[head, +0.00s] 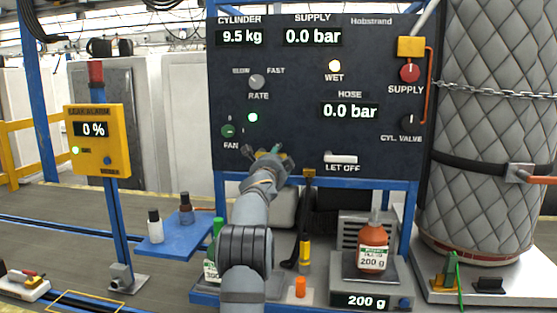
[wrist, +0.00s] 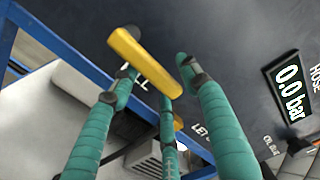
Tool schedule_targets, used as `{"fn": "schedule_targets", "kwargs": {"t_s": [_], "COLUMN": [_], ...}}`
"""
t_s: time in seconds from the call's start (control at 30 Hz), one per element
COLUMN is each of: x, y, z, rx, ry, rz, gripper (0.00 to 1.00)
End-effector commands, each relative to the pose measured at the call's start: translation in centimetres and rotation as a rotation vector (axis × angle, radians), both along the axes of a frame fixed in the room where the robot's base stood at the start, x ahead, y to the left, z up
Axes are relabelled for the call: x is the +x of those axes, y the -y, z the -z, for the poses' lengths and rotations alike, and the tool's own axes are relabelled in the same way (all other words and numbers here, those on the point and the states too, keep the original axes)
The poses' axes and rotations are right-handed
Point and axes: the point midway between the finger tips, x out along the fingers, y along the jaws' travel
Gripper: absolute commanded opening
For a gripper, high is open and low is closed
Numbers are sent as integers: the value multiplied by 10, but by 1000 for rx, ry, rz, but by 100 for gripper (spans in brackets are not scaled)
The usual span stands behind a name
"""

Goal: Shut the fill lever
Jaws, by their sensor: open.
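The fill lever is a yellow bar (wrist: 143,58) in the wrist view, slanting across the dark panel, with partly hidden white lettering beside it. My gripper (wrist: 160,77) is open, its teal fingers spread around the bar's lower end. I cannot tell whether a finger touches it. In the head view my gripper (head: 272,152) is at the panel's lower edge, left of the LET OFF label, and hides most of the lever.
The dark panel (head: 300,100) carries displays: cylinder 9.5 kg, supply and hose 0.0 bar. A white LET OFF handle (head: 341,158) is right of my gripper. Below stand an orange-brown bottle (head: 373,247) on a scale reading 200 g and a blue side shelf (head: 178,237).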

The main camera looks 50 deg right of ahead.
Motion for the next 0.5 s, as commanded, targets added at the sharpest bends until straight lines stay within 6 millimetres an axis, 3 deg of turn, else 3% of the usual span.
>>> {"fn": "schedule_targets", "kwargs": {"t_s": [0.27,0.5], "x": [-2,-14], "y": [-5,-25], "z": [-1,-1], "rx": [-2,-3], "ry": [-1,-3], "rz": [0,0], "gripper": [46,46]}}
